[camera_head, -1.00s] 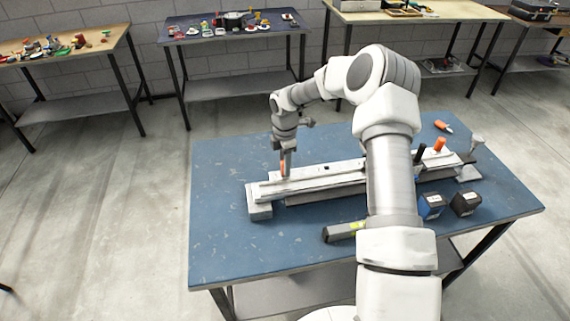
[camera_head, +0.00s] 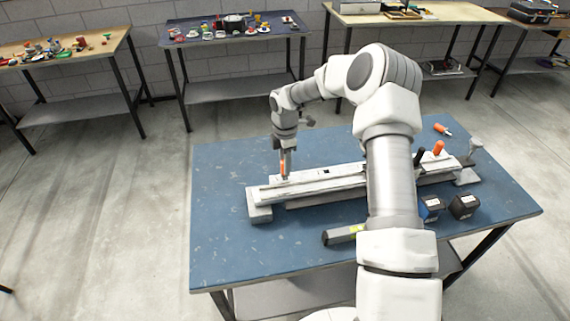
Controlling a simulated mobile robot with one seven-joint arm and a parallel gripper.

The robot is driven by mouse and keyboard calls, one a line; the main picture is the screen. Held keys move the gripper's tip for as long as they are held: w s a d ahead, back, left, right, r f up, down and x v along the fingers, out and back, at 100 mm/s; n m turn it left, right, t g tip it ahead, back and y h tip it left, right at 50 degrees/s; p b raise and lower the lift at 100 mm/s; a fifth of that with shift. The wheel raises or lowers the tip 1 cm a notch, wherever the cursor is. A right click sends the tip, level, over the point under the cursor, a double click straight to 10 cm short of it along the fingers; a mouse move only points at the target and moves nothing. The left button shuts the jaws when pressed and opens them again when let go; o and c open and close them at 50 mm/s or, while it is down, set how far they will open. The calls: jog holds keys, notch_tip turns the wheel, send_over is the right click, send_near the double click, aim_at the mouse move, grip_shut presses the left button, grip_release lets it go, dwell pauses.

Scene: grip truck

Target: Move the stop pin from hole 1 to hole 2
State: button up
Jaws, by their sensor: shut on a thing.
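A long pale rail fixture (camera_head: 262,195) lies across the blue workbench, partly hidden behind my arm. My gripper (camera_head: 284,172) points down over the left part of the rail and is shut on an orange-handled stop pin (camera_head: 283,167). The pin stands upright at the rail's top. I cannot tell whether its tip is in a hole. A dark square opening (camera_head: 326,171) shows in the rail to the right of the gripper. The hole numbers are too small to read.
An orange knob (camera_head: 438,148) and a black handle (camera_head: 419,157) stand at the rail's right. An orange-handled tool (camera_head: 442,129) lies behind. Two dark boxes, one blue-sided (camera_head: 430,208) and one black (camera_head: 464,206), and a grey bar (camera_head: 342,234) lie in front. The bench's left side is clear.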

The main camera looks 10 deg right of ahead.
jog(key=shift+r, duration=0.4)
jog(key=shift+r+p, duration=1.75)
jog(key=shift+r, duration=0.7)
jog(key=shift+r, duration=0.1)
notch_tip(320, 180, up, 7)
jog(key=p, duration=0.4)
jog(key=shift+p, duration=0.35)
